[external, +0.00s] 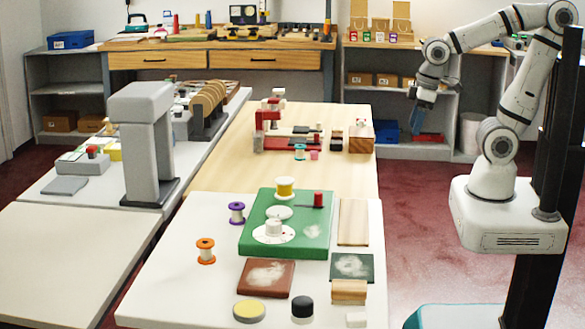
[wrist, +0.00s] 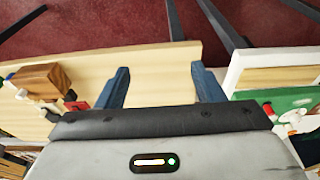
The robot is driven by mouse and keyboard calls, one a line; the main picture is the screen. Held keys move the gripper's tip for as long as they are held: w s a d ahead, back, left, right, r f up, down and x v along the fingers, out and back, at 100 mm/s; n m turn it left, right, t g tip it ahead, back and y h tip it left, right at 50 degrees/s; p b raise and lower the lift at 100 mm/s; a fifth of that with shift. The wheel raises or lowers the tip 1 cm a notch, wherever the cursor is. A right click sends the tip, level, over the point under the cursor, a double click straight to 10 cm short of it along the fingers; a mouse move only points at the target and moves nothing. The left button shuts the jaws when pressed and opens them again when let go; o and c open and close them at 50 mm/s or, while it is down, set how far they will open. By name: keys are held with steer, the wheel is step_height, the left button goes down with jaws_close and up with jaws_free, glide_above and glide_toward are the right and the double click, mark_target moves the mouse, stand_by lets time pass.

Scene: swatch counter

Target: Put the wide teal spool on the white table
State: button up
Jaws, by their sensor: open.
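The teal spool (external: 300,152) stands upright on the wooden table (external: 345,180), beside a small pink item. The white table (external: 190,285) adjoins the near end of the wooden table; its edge also shows at the right of the wrist view (wrist: 234,70). My gripper (external: 416,118) hangs raised at the right, well apart from the spool. In the wrist view my gripper (wrist: 161,87) is open, with nothing between its two blue fingers. I cannot make out the teal spool in the wrist view.
A green block (external: 300,245) on the white table bears a yellow spool (external: 285,187). Purple (external: 237,212) and orange (external: 206,250) spools stand left of it. Red-and-white equipment (external: 268,130) stands behind the teal spool. The white table's left front is bare.

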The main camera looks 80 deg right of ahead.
steer(key=n+t+h+p, duration=0.1)
steer(key=t+h+p, duration=0.1)
steer(key=t+p, duration=0.35)
glide_above(301, 146)
steer(key=s+a, duration=0.2)
steer(key=s, duration=0.5)
step_height(301, 146, down, 7)
steer(key=d+f+y, duration=0.1)
steer(key=f, duration=0.1)
steer(key=w+f+t+y, duration=0.1)
steer(key=f, duration=0.1)
steer(key=w+d+f+n+t+y, duration=0.1)
steer(key=f, duration=0.1)
steer(key=shift+d+y+p, duration=0.3)
steer(key=shift+p, duration=0.05)
steer(key=shift+w+f+t, duration=0.1)
steer(key=shift+f+t, duration=0.15)
steer(key=shift+f, duration=0.3)
steer(key=x, duration=0.5)
steer(key=p+x, duration=0.1)
steer(key=x, duration=0.1)
steer(key=shift+w+r, duration=0.25)
steer(key=shift+w, duration=0.3)
steer(key=shift+c, duration=0.2)
